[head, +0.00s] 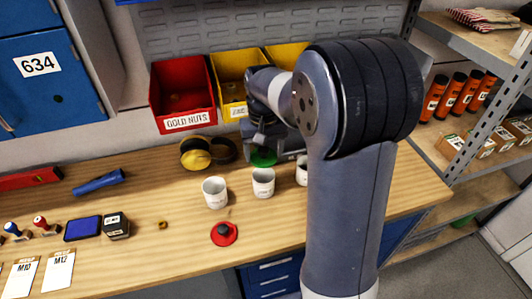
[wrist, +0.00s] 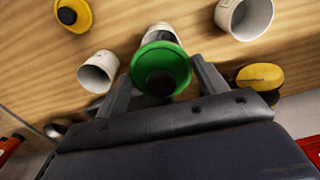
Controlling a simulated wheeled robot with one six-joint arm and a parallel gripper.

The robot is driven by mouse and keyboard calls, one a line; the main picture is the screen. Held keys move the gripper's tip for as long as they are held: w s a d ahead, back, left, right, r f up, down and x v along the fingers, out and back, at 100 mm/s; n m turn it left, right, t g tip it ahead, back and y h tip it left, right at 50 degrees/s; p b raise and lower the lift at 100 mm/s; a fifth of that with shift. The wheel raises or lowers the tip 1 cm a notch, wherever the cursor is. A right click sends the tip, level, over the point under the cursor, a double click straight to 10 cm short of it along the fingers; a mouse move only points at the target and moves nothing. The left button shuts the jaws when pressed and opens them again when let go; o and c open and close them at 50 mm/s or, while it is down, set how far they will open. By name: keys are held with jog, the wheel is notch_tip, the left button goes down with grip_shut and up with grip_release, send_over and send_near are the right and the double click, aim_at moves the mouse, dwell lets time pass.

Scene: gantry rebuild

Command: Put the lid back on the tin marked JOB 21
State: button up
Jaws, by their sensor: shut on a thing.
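My gripper (wrist: 162,86) is shut on a green lid with a dark knob (wrist: 161,60), which sits between its two fingers. In the head view the green lid (head: 263,158) shows just behind the middle white tin (head: 263,184). The middle tin (wrist: 160,31) is partly hidden by the lid in the wrist view; I cannot tell whether they touch. A left tin (head: 215,193) and a right tin (head: 302,172) stand beside it. The tins look open, and their marks are too small to read. A red lid (head: 224,234) lies in front; a yellow lid (wrist: 80,14) shows in the wrist view.
A yellow-and-black round thing (head: 196,155) and a dark ring (head: 223,150) lie behind the left tin. Red (head: 183,95) and yellow (head: 231,82) bins line the back. Stamps, an ink pad (head: 82,228) and tags (head: 58,272) are at left. The bench front is fairly clear.

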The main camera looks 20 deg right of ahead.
jog(key=shift+f+b, duration=2)
jog(key=shift+f, duration=0.4)
jog(key=shift+f+b, duration=0.45)
jog(key=shift+f, duration=0.35)
jog(key=shift+f+p, duration=0.15)
jog(key=shift+p, duration=0.15)
jog(key=o, duration=1.2)
jog(key=shift+r+p, duration=2.9)
jog(key=shift+r, duration=0.65)
